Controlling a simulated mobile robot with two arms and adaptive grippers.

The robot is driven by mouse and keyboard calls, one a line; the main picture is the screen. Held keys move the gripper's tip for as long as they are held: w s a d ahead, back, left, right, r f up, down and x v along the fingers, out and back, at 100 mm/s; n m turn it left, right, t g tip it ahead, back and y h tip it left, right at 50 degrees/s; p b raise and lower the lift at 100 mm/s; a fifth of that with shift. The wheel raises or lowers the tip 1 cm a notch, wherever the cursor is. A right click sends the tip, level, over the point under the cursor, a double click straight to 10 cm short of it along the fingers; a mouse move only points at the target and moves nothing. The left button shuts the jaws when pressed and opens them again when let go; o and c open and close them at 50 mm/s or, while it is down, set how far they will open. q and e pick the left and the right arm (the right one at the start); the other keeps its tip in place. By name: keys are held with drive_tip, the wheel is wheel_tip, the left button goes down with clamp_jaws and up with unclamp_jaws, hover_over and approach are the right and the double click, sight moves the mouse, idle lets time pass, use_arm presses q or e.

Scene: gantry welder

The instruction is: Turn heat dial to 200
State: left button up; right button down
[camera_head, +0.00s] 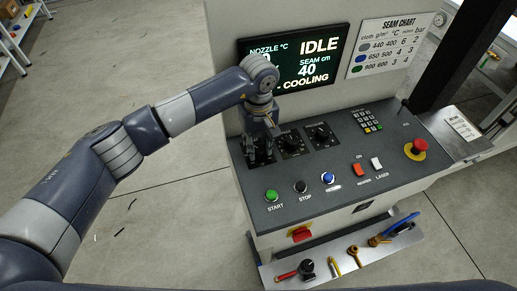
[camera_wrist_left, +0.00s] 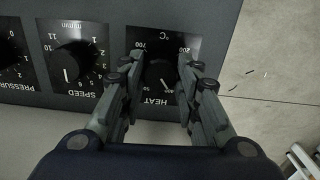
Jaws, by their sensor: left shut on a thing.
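The heat dial (camera_wrist_left: 160,72) is a black round knob on a black scale plate marked HEAT in the left wrist view, which shows the panel upside down. The knob's pointer is hard to make out. My left gripper (camera_wrist_left: 158,88) has its fingers on both sides of the knob and is shut on it. In the head view my left gripper (camera_head: 262,146) reaches down over the heat dial's plate (camera_head: 264,163) and hides most of the knob. My right gripper is not in view.
The pressure dial (camera_head: 320,133) and speed dial (camera_head: 292,142) sit right of the gripper. Green start (camera_head: 271,196), black stop (camera_head: 301,187) and blue (camera_head: 328,178) buttons lie in front. A red emergency button (camera_head: 419,146) is farther right. The display (camera_head: 300,60) reads IDLE, COOLING.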

use_arm(q)
drive_tip(key=n+b, duration=0.8)
drive_tip(key=b, duration=0.1)
drive_tip(key=shift+f, duration=0.2)
drive_tip(key=shift+n+b, duration=0.9)
drive_tip(key=shift+n, duration=0.1)
drive_tip(key=n+b, duration=0.3)
drive_tip(key=n, duration=0.2)
drive_tip(key=shift+r+b, duration=0.1)
drive_tip(key=shift+b, duration=0.3)
drive_tip(key=n+b, duration=0.2)
drive_tip(key=n, duration=0.2)
drive_tip(key=shift+r, duration=0.15)
drive_tip(key=shift+n, duration=0.4)
drive_tip(key=o, duration=1.1)
drive_tip(key=shift+r, duration=0.1)
